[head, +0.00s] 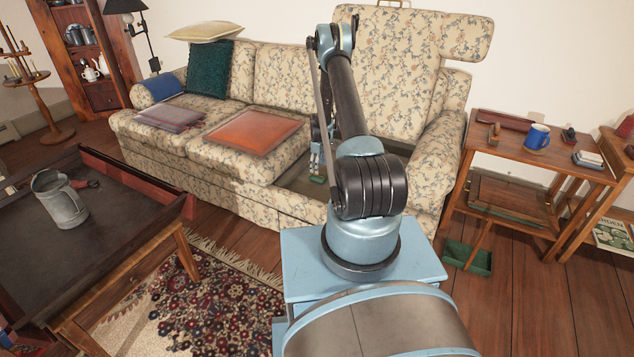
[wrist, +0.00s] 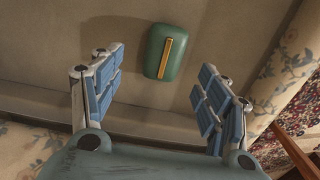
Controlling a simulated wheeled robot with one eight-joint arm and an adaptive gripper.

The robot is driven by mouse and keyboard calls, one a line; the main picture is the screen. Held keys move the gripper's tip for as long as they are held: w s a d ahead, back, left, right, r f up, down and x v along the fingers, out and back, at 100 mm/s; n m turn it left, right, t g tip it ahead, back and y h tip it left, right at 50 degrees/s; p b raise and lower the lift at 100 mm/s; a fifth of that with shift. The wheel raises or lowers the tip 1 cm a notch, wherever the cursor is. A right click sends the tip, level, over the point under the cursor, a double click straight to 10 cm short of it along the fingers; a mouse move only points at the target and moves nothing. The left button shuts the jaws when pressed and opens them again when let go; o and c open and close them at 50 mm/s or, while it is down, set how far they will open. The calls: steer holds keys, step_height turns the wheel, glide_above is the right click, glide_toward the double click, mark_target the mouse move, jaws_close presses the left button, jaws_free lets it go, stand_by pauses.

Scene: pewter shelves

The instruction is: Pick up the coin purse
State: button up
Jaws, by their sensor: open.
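The coin purse (wrist: 165,52) is a small green rounded pouch with a gold strip down its middle. In the wrist view it lies on the bare tan base of the sofa, just beyond the gap between my fingers. My gripper (wrist: 162,90) is open and empty, with one blue-padded finger to each side of the purse's line and neither touching it. In the head view my gripper (head: 318,158) is low over the sofa's uncovered right section, partly hidden by my arm. A bit of green (head: 317,179) shows just below it.
The floral sofa (head: 190,155) has a seat cushion (head: 385,75) propped upright at right. Its front edge and right armrest (head: 432,165) border the open section. A side table (head: 500,150) stands right; a tray table (head: 120,225) with a metal pitcher (head: 60,200) stands left.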

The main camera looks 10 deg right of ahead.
mark_target(318, 176)
steer(key=shift+s+a+f, duration=0.1)
steer(key=shift+f, duration=1.35)
steer(key=shift+s+a+f, duration=0.1)
steer(key=shift+f, duration=1.35)
steer(key=c, duration=1.2)
